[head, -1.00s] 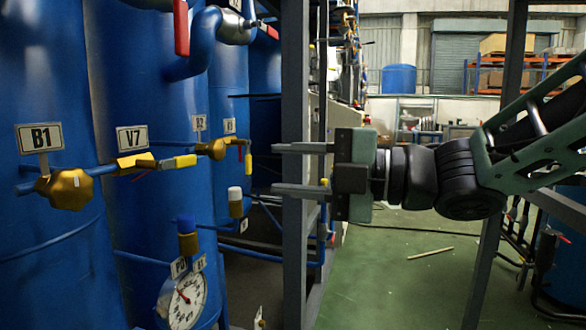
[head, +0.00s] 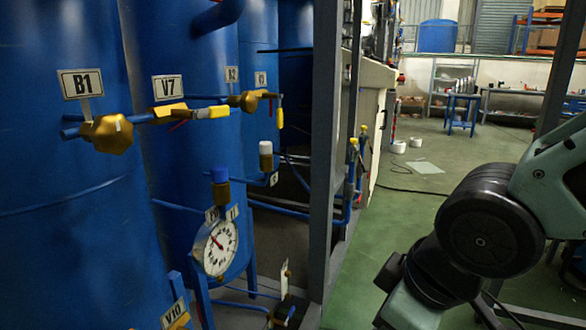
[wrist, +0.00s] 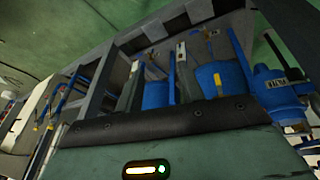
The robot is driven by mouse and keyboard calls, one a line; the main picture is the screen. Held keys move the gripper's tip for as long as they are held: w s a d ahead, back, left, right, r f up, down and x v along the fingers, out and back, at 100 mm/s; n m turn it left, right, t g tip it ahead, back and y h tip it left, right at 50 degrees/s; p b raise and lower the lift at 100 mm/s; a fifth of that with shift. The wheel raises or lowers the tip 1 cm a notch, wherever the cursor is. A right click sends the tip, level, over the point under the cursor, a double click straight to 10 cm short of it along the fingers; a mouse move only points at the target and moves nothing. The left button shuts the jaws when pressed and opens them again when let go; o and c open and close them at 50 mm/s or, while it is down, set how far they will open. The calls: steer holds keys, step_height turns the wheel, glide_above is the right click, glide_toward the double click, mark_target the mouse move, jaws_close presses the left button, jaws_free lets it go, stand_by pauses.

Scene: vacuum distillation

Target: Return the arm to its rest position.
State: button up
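My arm (head: 490,225) is folded low at the lower right of the head view, and its end runs out of the bottom edge. My gripper and its fingers are not visible there, so whether they are open or shut is hidden. The wrist view is tilted; a green panel with a black edge and a small lit lamp (wrist: 147,169), seemingly part of my own body, fills its lower part. No fingertips can be made out in the wrist view.
Blue tanks (head: 180,140) with the B1 valve (head: 107,134), the V7 valve (head: 170,112) and a round gauge (head: 220,248) stand on the left. A grey post (head: 325,140) stands between them and the green floor (head: 400,225), which is open in the middle. A blue stool (head: 462,112) stands farther back.

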steer(key=s+d+m+g+h+p, duration=0.2)
steer(key=s+m+g, duration=0.15)
steer(key=s, duration=0.55)
step_height(320, 180, up, 16)
steer(key=p, duration=1.6)
steer(key=shift+w+n, duration=0.2)
steer(key=shift+n, duration=0.15)
steer(key=shift+a, duration=0.1)
stand_by(4.4)
